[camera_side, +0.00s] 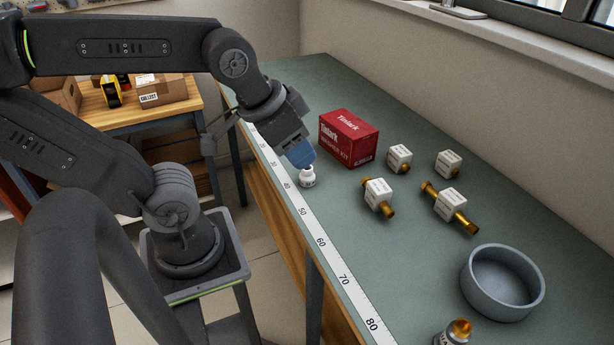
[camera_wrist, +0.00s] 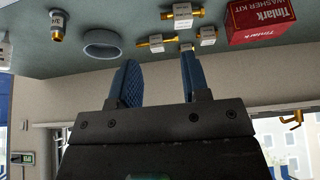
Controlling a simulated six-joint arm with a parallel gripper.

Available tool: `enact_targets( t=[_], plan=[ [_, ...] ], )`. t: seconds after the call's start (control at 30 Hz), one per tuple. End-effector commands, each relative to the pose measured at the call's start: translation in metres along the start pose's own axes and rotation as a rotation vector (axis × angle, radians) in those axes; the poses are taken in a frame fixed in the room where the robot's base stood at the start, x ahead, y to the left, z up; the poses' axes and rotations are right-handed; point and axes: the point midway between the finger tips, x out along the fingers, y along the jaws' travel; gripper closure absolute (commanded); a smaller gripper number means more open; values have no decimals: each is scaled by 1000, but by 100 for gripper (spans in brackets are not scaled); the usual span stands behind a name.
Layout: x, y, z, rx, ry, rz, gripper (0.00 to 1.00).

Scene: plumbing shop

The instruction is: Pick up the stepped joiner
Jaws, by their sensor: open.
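Several brass fittings with white labels lie on the green bench; the print is too small to tell which is the stepped joiner. In the side view, two longer ones (camera_side: 378,196) (camera_side: 450,205) lie mid-bench, two shorter ones (camera_side: 399,158) (camera_side: 449,163) lie behind them, and one (camera_side: 455,333) is at the bottom edge. A small white-labelled piece (camera_side: 307,177) stands by the ruler strip, just below my gripper (camera_side: 303,160). Fittings (camera_wrist: 182,14) (camera_wrist: 155,43) (camera_wrist: 207,37) show beyond the fingers.
A red washer kit box (camera_side: 348,138) stands right of my gripper. A grey round bowl (camera_side: 502,282) stands at the lower right. A ruler strip (camera_side: 320,240) runs along the bench's near edge. The wall is behind the bench. Clear bench lies between the ruler and bowl.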

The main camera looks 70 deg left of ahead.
Motion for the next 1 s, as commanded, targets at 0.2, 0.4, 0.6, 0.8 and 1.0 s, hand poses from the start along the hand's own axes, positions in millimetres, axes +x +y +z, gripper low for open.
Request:
enact_targets(
  t=[0.2, 0.4, 0.6, 0.8, 1.0],
  plan=[
    [0, 0, 0, 0, 0, 0, 57],
    [0, 0, 0, 0, 0, 0, 56],
    [0, 0, 0, 0, 0, 0, 37],
    [0, 0, 0, 0, 0, 0, 28],
    [7, -7, -4, -36, -10, -20, 28]
  ],
)
